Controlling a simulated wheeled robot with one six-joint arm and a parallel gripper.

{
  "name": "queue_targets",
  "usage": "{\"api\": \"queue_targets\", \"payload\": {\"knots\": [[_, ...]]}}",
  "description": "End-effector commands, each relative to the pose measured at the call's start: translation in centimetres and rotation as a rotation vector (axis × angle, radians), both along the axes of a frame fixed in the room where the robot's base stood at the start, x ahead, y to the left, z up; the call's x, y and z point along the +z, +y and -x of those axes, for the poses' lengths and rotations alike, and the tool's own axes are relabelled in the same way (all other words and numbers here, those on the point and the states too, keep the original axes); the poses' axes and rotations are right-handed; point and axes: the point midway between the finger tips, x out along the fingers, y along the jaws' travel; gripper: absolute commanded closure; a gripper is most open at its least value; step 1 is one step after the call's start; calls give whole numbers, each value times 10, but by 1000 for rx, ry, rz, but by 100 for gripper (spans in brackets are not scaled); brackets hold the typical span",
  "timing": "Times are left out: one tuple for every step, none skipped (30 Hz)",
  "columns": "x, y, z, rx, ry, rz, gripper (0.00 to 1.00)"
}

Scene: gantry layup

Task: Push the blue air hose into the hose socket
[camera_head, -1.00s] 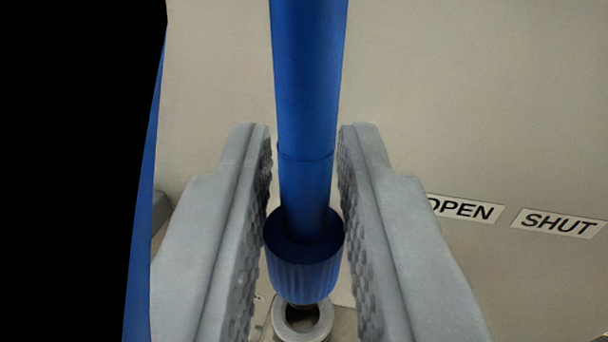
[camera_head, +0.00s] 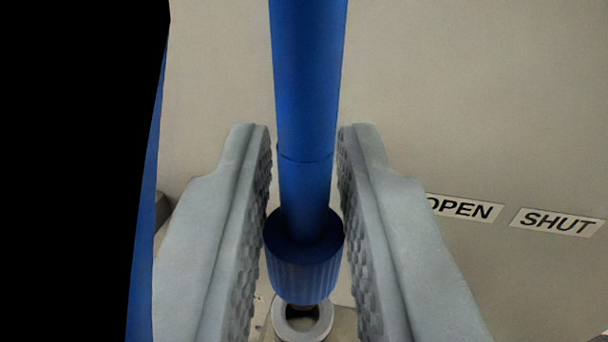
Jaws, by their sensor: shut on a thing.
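The blue air hose (camera_head: 308,90) runs down from the top of the view and ends in a wider ribbed blue collar (camera_head: 304,270). My gripper (camera_head: 305,200) is shut on the hose at its collar, one grey textured finger on each side. The hose socket (camera_head: 302,322) is a round metal ring with a dark hole, low in the view just below the collar. The hose's tip shows over the socket's opening. The collar hides part of the socket, and I cannot tell whether the tip is inside the hole.
A beige panel (camera_head: 480,100) fills the background. It carries an OPEN label (camera_head: 465,208) and a SHUT label (camera_head: 556,222) to the right of my gripper. A blue strip (camera_head: 143,250) runs along the left, beside a black area.

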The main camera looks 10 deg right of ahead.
Motion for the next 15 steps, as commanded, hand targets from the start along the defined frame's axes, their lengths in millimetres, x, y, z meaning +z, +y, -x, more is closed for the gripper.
{"api": "queue_targets", "payload": {"knots": [[-1, 0, 0, 0, 0, 1, 100], [-1, 0, 0, 0, 0, 1, 100], [-2, 0, 0, 0, 0, 2, 100], [-3, 0, 0, -1, 0, 1, 100], [-3, 0, 0, -1, 0, 0, 100], [-4, 0, 0, -1, -1, 1, 100], [-4, 0, 0, -1, -1, 2, 100], [-5, 0, 0, -1, -1, 1, 100], [-6, 0, 0, -1, -1, 0, 100], [-6, 0, 0, -2, -1, 1, 100], [-7, 0, 0, -2, -1, 1, 100], [-8, 0, 0, -2, -1, 1, 100], [-8, 0, 0, -2, -1, 0, 100], [-9, 0, 0, -2, -1, 0, 100], [-10, 0, 0, -2, -1, 1, 100]]}}
